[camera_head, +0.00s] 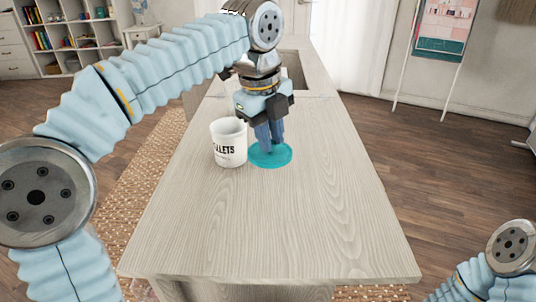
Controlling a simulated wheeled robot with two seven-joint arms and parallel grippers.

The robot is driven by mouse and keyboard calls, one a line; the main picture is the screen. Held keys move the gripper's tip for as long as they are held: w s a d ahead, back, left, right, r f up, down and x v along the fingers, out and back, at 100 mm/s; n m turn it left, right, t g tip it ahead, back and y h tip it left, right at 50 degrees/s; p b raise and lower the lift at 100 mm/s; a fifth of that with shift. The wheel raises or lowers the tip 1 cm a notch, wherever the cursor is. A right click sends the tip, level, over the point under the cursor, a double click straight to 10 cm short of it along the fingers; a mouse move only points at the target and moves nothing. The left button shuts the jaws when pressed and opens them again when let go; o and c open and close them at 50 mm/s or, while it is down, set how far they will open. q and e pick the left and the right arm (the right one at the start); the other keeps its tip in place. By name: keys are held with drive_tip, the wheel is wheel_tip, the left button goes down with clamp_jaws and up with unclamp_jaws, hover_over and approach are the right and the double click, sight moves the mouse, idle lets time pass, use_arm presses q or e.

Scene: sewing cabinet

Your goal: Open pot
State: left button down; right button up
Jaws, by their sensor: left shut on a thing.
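A white pot (229,146) with dark lettering ending in "LLETS" stands upright on the wooden table, left of the middle. Its top shows no cover and I see into its rim. A round, flat teal lid (284,157) is just right of the pot, at or close above the table top; I cannot tell if it touches the table. My left gripper (270,147) points down from above, its fingers shut on the middle of the teal lid. The fingers hide the lid's centre. My right gripper is out of view; only part of my right arm shows at the lower right.
The pale wooden table (300,225) is clear in front and to the right of the lid. A recessed opening (293,70) lies in the table farther back. Shelves (70,32) stand at the back left, away from the table.

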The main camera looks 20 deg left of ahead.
use_arm(q)
drive_tip(key=f, duration=0.1)
drive_tip(key=w+f, duration=0.2)
drive_tip(key=shift+w+a, duration=0.15)
drive_tip(key=shift+a, duration=0.15)
drive_tip(key=shift+w+a+f+b, duration=0.1)
drive_tip(key=shift+w+f, duration=0.15)
drive_tip(key=shift+f, duration=0.6)
drive_tip(key=shift+w+a+f+b, duration=0.1)
drive_tip(key=shift+w+f, duration=0.15)
drive_tip(key=shift+f, duration=0.55)
drive_tip(key=shift+w+a+f+b, duration=0.1)
drive_tip(key=shift+w+f, duration=0.15)
drive_tip(key=shift+f, duration=0.6)
drive_tip(key=c, duration=1)
unclamp_jaws()
drive_tip(key=shift+f, duration=0.1)
drive_tip(key=shift+c, duration=0.2)
drive_tip(key=r, duration=0.3)
drive_tip(key=s+r+p, duration=0.1)
drive_tip(key=r, duration=0.3)
drive_tip(key=r+p, duration=0.1)
drive_tip(key=r, duration=0.3)
drive_tip(key=shift+s+a+r, duration=0.15)
drive_tip(key=shift+s+a, duration=0.25)
drive_tip(key=shift+s+r, duration=0.1)
drive_tip(key=shift+r, duration=0.3)
drive_tip(key=shift+a, duration=0.1)
